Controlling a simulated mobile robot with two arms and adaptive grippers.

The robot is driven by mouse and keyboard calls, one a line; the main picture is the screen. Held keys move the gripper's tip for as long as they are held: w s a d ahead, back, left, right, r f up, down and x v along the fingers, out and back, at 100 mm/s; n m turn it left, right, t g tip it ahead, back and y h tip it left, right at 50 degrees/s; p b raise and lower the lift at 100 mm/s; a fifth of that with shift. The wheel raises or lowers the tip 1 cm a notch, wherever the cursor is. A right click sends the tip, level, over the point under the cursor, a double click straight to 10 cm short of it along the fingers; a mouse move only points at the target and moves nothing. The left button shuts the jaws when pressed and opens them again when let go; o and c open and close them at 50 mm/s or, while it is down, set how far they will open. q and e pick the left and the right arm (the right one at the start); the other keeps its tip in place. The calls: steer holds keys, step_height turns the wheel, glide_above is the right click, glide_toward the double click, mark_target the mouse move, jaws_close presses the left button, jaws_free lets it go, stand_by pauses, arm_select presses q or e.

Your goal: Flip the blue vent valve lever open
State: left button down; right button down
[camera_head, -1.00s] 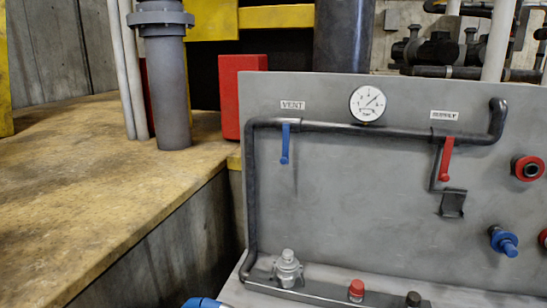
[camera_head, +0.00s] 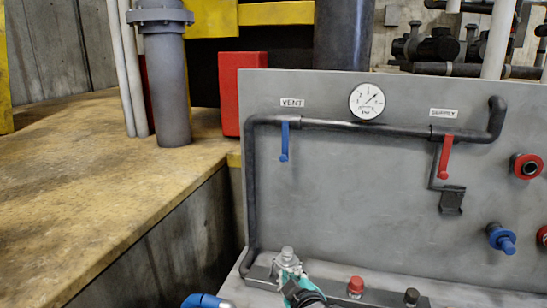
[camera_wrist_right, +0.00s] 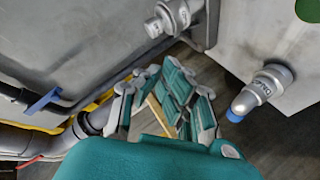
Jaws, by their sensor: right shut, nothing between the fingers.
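The blue vent lever (camera_head: 284,142) hangs straight down from the dark pipe under the VENT label (camera_head: 292,103) on the grey panel (camera_head: 350,210). A blue lever on a pipe (camera_wrist_right: 42,101) shows at the left of the right wrist view. My right gripper (camera_head: 290,276), teal and grey, is at the bottom of the head view, well below the vent lever and apart from it. It overlaps the silver fitting (camera_head: 287,254) in the picture; I cannot tell whether they touch. Its fingers (camera_wrist_right: 168,98) are shut and empty.
A red lever (camera_head: 445,158) hangs at the pipe's right, with a pressure gauge (camera_head: 367,101) between the levers. Red (camera_head: 526,166) and blue (camera_head: 502,239) knobs stick out at right. Red (camera_head: 356,286) and dark (camera_head: 411,297) caps stand on the ledge. The panel below the vent lever is clear.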

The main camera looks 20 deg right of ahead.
mark_target(284, 143)
steer(key=w+a+r+n+t, duration=0.1)
steer(key=w+r, duration=0.4)
steer(key=r, duration=0.6)
steer(key=w+a+r+n+t, duration=0.1)
steer(key=w+r+n+t, duration=0.2)
steer(key=r, duration=0.8)
steer(key=w+t, duration=0.2)
steer(key=shift+w+a+r+n+t, duration=0.15)
steer(key=shift+w+r+n+t, duration=0.15)
steer(key=shift+w+n+t, duration=0.1)
steer(key=shift+h, duration=0.3)
steer(key=a+p+x, duration=0.1)
steer(key=p+x, duration=0.3)
steer(key=x, duration=0.6)
steer(key=d, duration=0.1)
steer(key=d+f+p, duration=0.1)
steer(key=s+d+f, duration=0.1)
steer(key=d, duration=0.1)
steer(key=shift+s+d+p, duration=0.1)
steer(key=shift+d+p, duration=0.05)
steer(key=shift+p, duration=0.2)
